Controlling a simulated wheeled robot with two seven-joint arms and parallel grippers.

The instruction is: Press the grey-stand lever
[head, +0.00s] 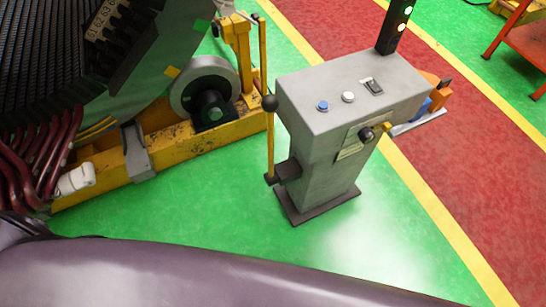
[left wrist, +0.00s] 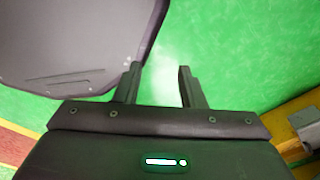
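The grey stand (head: 325,150) is an upright pedestal on a dark base plate, right of centre in the head view. A thin yellow rod (head: 268,140) with a black ball (head: 270,103) stands upright along its left side and meets a dark bracket (head: 288,170) low down. A dark knob with a yellow tip (head: 367,134) sticks out of the front face; I cannot tell which of these is the lever. My left gripper (left wrist: 160,68) is open and empty in the left wrist view, with green floor beyond it. Neither gripper shows in the head view.
The stand's top has a blue button (head: 322,105), a white button (head: 348,96) and a dark switch (head: 374,87). A yellow frame (head: 170,145) with a roller (head: 205,88) and the large stator (head: 150,60) fill the left. Green floor (head: 205,205) is clear before the stand.

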